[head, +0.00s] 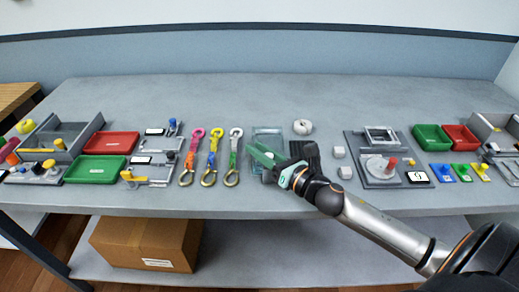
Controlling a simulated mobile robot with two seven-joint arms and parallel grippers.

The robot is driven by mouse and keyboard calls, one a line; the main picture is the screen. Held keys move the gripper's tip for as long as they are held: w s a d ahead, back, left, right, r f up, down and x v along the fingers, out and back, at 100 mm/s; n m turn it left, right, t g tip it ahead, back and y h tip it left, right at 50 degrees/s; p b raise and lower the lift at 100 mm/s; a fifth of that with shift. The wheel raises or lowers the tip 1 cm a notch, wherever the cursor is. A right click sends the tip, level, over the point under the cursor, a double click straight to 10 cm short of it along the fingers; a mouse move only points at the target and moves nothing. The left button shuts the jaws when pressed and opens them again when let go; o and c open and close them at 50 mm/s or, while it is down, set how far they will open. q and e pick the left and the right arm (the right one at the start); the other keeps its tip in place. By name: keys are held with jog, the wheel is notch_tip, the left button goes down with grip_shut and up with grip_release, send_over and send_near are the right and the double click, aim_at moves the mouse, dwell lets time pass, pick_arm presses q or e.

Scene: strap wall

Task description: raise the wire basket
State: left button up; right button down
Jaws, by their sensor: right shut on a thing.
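The wire basket (267,131) looks like a pale grey-teal open frame near the middle of the table in the head view. My right gripper (268,160) comes in from the lower right and covers its near part. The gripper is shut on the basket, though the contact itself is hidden. A long green piece (261,154) shows at the fingers; I cannot tell if it is part of the gripper. I cannot tell whether the basket is clear of the table. My left gripper is not in view.
Pink, yellow and green straps with hooks (212,157) lie just left. A dark ribbed block (306,154), a white ring (302,127) and small white blocks (339,152) are close right. Red (112,143) and green (95,170) trays lie farther left. The table's back is clear.

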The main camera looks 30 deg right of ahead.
notch_tip(320, 180, up, 4)
jog(key=p, duration=0.3)
jog(key=shift+w+r, duration=0.1)
jog(key=shift+r, duration=0.05)
jog(key=c, duration=0.7)
grip_release()
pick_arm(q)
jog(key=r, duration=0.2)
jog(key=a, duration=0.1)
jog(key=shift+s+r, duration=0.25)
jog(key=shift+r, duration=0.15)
pick_arm(e)
jog(key=shift+o, duration=0.2)
jog(key=shift+s, duration=0.2)
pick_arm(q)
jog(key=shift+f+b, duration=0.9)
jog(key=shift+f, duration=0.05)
pick_arm(e)
jog(key=v, duration=1.2)
jog(key=shift+d, duration=0.15)
jog(key=shift+s, duration=0.1)
